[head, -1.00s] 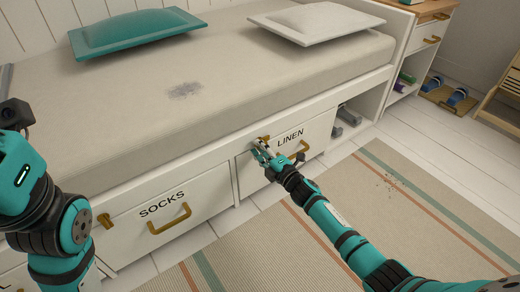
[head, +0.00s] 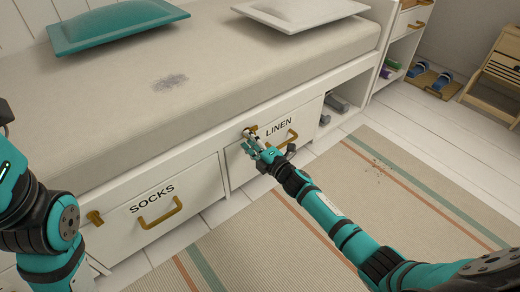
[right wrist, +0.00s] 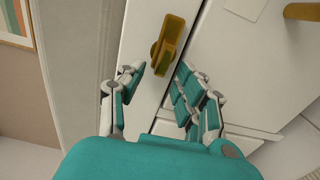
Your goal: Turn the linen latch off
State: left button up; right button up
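The linen drawer (head: 240,165) is white, with the word LINEN and a gold handle (head: 291,142), set in the bed's front. Its gold latch (right wrist: 168,45) sits on the white frame beside the drawer's edge in the right wrist view. In the head view the latch (head: 252,128) is partly hidden by my right gripper (head: 252,144). In the right wrist view my right gripper (right wrist: 160,76) has its fingers apart, one on each side below the latch, with nothing held. Contact with the latch cannot be told. My left arm shows at the left, but its gripper is out of view.
The socks drawer (head: 160,210) is shut at the left, with its own gold latch (head: 95,218) and handle. A striped rug (head: 270,245) covers the floor in front. The bed top holds two cushions.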

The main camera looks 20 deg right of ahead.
jog(key=v, duration=1.1)
jog(key=shift+s, duration=0.1)
